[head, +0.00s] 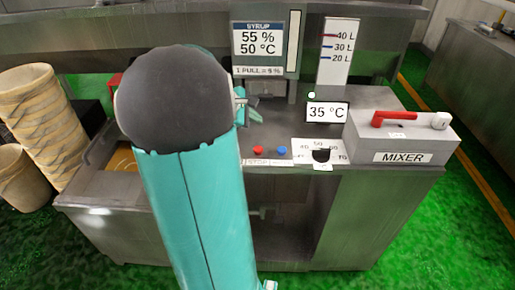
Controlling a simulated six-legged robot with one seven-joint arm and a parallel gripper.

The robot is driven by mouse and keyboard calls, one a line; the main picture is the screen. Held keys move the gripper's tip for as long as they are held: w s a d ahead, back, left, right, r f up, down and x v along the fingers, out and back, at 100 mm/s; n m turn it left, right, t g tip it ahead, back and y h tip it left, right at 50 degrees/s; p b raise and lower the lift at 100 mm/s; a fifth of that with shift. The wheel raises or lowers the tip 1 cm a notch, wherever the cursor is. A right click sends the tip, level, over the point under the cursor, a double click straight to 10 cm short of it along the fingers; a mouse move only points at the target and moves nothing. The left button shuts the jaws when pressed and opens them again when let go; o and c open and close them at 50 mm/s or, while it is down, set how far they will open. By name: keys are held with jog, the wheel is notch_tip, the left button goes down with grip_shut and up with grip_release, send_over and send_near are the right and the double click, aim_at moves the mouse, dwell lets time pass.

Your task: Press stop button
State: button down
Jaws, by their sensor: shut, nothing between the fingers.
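A small red button (258,150) and a small blue button (282,150) sit side by side on the metal counter top. A label strip (268,162) lies in front of them, too small to read surely. I cannot tell from its text which button is the stop one. My gripper (251,111) shows only in part past the right edge of my arm, behind and slightly left of the red button and apart from it. It is shut and empty. My arm hides the left part of the counter.
Right of the buttons are a black dial (321,155) on a marked plate, a 35 °C display (327,112) and the mixer box (403,138) with a red lever (398,119). A syrup display (257,40) stands behind. Stacked tan buckets (45,115) stand at the left.

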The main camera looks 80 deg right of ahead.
aim_at(255, 149)
jog(key=shift+f, duration=5.4)
jog(key=shift+r, duration=1.05)
jog(key=shift+r, duration=2.5)
